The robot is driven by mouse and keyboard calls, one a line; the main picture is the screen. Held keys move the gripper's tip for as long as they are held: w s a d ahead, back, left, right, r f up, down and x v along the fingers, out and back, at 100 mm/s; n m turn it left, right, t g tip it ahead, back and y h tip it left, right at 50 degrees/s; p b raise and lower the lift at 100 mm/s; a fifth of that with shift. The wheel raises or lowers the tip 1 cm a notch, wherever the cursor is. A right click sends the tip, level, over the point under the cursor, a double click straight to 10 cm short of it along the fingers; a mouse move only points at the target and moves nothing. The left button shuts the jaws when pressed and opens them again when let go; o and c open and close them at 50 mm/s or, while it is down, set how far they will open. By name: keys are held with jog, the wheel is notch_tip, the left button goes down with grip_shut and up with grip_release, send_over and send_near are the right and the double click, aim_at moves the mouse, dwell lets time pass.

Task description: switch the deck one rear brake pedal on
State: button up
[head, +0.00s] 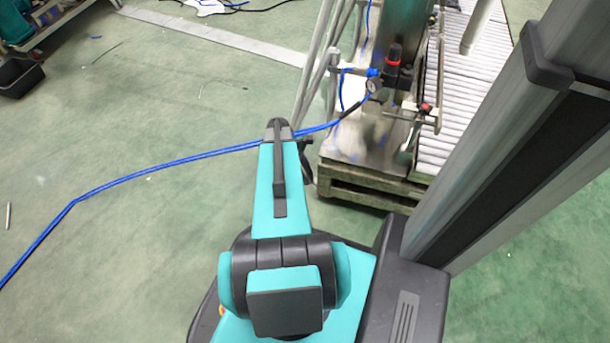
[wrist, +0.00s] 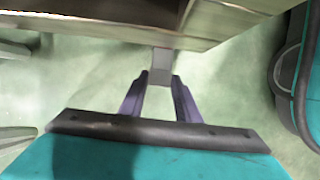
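In the wrist view, my gripper (wrist: 160,80) reaches forward with its two dark purple fingers apart. A small grey block-like piece (wrist: 161,66) with a reddish mark near its top sits at the fingertips, just below the edge of a metal frame. It may be the brake pedal, but I see no label and cannot tell whether it is on or off. I cannot tell whether the fingers touch it. In the head view my arm hides most of the gripper, and I cannot make out a pedal.
A metal-topped stand (head: 368,180) with a gauge (head: 372,86) is right of my arm's end. A blue hose (head: 160,167) runs from the left floor past the arm. A roller conveyor (head: 470,85) is behind. The green floor at left is mostly clear.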

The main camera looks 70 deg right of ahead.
jog(key=c, duration=0.3)
jog(key=shift+a, duration=0.35)
jog(key=shift+c, duration=0.5)
jog(key=shift+d, duration=0.25)
jog(key=shift+w+f+g+p, duration=0.15)
jog(key=shift+g+p, duration=0.15)
jog(key=shift+p, duration=0.4)
jog(key=f+g+p, duration=0.1)
jog(key=g+p, duration=0.1)
jog(key=f+g+p, duration=0.1)
jog(key=g+p, duration=0.1)
jog(key=p, duration=0.1)
jog(key=shift+w+f+p, duration=0.3)
jog(key=shift+p, duration=0.05)
jog(key=shift+f+g+p, duration=0.35)
jog(key=shift+g+p, duration=0.2)
jog(key=shift+g, duration=0.05)
jog(key=shift+s+f, duration=0.1)
